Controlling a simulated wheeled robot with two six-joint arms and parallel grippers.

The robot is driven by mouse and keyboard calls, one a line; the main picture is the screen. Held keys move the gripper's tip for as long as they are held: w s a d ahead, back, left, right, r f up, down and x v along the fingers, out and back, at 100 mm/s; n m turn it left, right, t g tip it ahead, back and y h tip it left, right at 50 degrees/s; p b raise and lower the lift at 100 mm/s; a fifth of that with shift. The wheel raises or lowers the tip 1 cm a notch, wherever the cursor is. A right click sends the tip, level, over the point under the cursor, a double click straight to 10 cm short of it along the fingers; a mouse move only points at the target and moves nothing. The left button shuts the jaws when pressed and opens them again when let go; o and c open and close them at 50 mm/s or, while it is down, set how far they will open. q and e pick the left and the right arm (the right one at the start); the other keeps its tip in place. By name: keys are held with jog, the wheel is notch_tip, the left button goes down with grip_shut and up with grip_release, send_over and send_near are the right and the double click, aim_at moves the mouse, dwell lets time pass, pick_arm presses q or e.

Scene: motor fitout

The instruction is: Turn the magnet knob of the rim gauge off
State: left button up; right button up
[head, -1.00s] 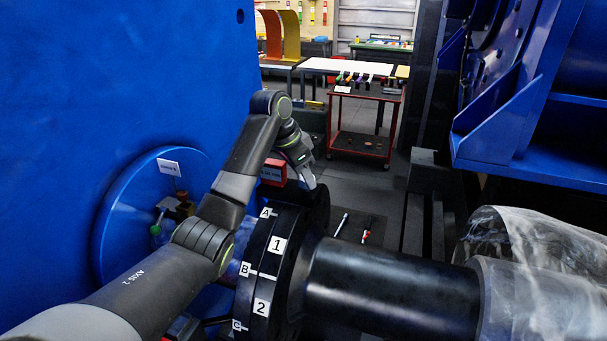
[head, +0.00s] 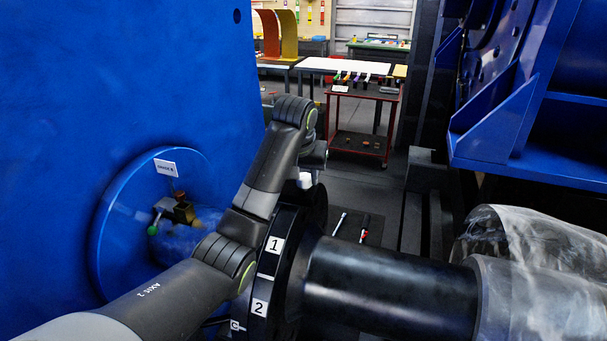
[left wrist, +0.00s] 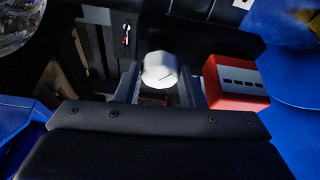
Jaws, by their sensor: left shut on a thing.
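My left gripper (left wrist: 158,92) is shut on a pale, round knob (left wrist: 159,69), which shows between its two fingers in the left wrist view. Right beside it is a red block (left wrist: 236,83) with a dark-marked pale label, seemingly part of the rim gauge. In the head view the pale knob (head: 305,180) shows below my left wrist, at the top of the black coupling (head: 289,250). My left arm hides the red block and most of the fingers there. The knob's on or off marking cannot be read. My right gripper is not in view.
A thick dark shaft (head: 390,285) runs right from the coupling. A blue wall (head: 120,90) stands left, with a round blue flange and small brass fitting (head: 184,212). Two slim tools (head: 365,228) lie beyond the shaft. A red cart (head: 362,120) stands farther back.

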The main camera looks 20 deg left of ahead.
pick_arm(q)
jog(key=n, duration=0.1)
jog(key=n+y, duration=0.1)
jog(key=n, duration=0.1)
jog(key=shift+w+d+n+g, duration=0.1)
jog(key=shift+d+n+g, duration=0.05)
jog(key=shift+n+g, duration=0.15)
jog(key=n+y, duration=0.1)
jog(key=n, duration=0.2)
jog(key=shift+n+g+y, duration=0.3)
jog(key=shift+n, duration=0.3)
jog(key=o, duration=1)
jog(key=shift+r, duration=0.1)
